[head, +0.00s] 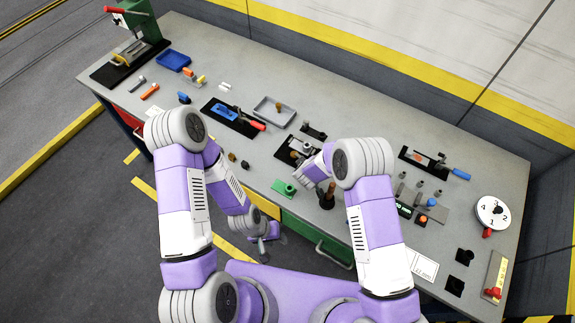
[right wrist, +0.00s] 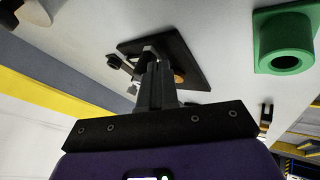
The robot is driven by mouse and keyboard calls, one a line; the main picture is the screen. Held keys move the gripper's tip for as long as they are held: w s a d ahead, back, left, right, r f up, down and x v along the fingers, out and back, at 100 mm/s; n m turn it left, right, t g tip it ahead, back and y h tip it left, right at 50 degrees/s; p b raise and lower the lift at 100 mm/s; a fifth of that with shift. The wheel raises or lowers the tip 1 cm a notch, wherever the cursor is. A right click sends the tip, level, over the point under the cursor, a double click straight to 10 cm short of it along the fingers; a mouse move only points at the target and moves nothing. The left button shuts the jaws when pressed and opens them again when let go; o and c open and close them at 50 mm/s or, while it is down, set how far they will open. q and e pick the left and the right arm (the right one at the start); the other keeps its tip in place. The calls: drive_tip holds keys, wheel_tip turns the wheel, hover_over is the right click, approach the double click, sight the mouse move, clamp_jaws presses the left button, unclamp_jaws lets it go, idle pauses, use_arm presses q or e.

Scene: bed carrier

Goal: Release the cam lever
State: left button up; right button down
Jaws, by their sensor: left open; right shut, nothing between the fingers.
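A small metal fixture on a black base plate (head: 283,153) stands mid-bench, partly covered by my right arm. It carries a grey block and a copper-coloured round part; I cannot clearly tell which part is the cam lever. In the right wrist view the black plate (right wrist: 190,58) lies beyond my fingers, with a dark lever-like piece (right wrist: 122,62) at its left. My right gripper (right wrist: 155,75) is shut and empty, in front of the fixture; I cannot tell whether it touches. My left gripper (head: 268,241) is open and empty, low in front of the bench edge.
A green ring block (head: 284,188) sits near the front edge; it also shows in the right wrist view (right wrist: 285,42). A brown-handled upright tool (head: 327,195) stands close by. A grey tray (head: 274,111) and red-handled clamp (head: 250,123) lie behind left. A numbered dial (head: 492,212) is right.

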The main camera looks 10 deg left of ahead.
drive_tip(key=s, duration=0.1)
drive_tip(key=s+a, duration=0.1)
drive_tip(key=shift+s+a, duration=0.25)
drive_tip(key=shift+s, duration=0.15)
drive_tip(key=v, duration=1)
drive_tip(key=shift+d, duration=0.35)
drive_tip(key=shift+s, duration=0.1)
